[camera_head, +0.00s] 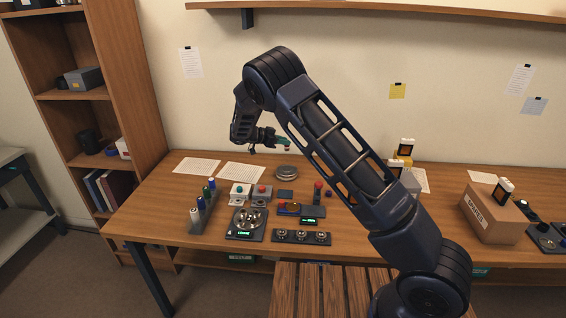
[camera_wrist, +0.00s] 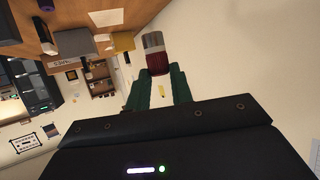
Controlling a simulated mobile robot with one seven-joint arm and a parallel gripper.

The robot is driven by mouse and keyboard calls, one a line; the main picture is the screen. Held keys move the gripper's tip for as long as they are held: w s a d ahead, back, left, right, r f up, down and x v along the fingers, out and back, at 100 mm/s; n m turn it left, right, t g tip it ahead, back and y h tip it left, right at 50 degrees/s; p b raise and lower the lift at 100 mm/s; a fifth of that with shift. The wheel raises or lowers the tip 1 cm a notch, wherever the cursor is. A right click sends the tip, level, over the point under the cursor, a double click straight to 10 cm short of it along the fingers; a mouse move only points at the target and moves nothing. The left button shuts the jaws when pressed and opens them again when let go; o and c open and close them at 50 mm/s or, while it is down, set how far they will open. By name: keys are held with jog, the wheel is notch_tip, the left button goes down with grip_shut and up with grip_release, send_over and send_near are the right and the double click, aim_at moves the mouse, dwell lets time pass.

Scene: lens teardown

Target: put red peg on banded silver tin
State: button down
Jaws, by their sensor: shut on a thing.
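The red peg (camera_wrist: 156,62) shows in the wrist view, dark red at its lower part with a grey band and a reddish end. My gripper (camera_wrist: 157,75) is shut on it between green fingers. In the head view my gripper (camera_head: 284,142) is in the air above the back of the table, and I cannot make out the peg there. A round, low silver tin with darker bands (camera_head: 286,173) stands on the table below my gripper, apart from it. The tin cannot be made out in the wrist view.
A rack of upright pegs (camera_head: 201,210) stands at the front left. Boxes with red and green buttons (camera_head: 240,190), a scale (camera_head: 247,222) and a dark device with a red-topped piece (camera_head: 317,195) lie nearby. A cardboard box (camera_head: 490,216) stands at the right. Papers (camera_head: 242,172) lie left of the tin.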

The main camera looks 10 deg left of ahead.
notch_tip(320, 180, down, 10)
jog(key=shift+f, duration=0.2)
dwell(0.3)
jog(key=shift+f, duration=0.1)
jog(key=c, duration=1.2)
grip_release()
jog(key=shift+c, duration=0.2)
